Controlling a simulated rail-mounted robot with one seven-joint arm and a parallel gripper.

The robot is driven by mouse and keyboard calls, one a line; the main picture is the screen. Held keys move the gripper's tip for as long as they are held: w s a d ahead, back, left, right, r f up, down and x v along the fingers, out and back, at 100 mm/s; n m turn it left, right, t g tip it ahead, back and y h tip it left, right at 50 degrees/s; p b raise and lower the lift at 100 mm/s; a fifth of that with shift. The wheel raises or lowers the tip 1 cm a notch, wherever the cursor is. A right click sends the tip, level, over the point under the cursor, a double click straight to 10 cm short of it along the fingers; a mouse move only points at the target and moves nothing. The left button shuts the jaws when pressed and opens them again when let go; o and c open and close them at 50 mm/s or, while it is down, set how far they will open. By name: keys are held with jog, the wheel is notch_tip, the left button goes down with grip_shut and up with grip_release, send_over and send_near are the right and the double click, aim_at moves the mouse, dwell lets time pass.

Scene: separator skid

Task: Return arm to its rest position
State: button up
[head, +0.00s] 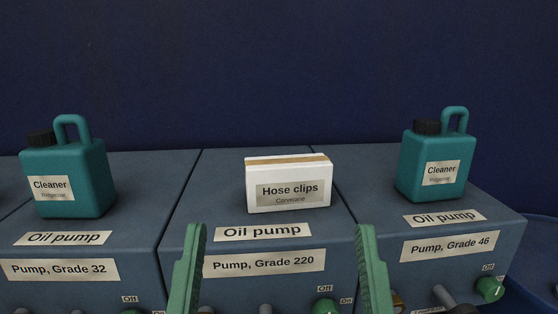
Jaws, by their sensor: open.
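My gripper (280,240) shows at the bottom middle of the head view as two green fingers, spread wide apart and pointing up. Nothing is held between them. The fingers overlap the front of the middle oil pump box (200,195), labelled "Pump, Grade 220". A white "Hose clips" box (288,172) sits upright on top of that pump, beyond the fingertips. The rest of my arm is not visible.
Teal cleaner jugs stand on the left pump, Grade 32 (70,180), and on the right pump, Grade 46 (435,165). A green knob (489,289) and grey levers stick out from the pump fronts. A dark blue wall (280,70) closes the back.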

notch_tip(320, 180, up, 35)
jog(key=p, duration=3)
jog(key=shift+w+a, duration=0.15)
jog(key=shift+a, duration=0.05)
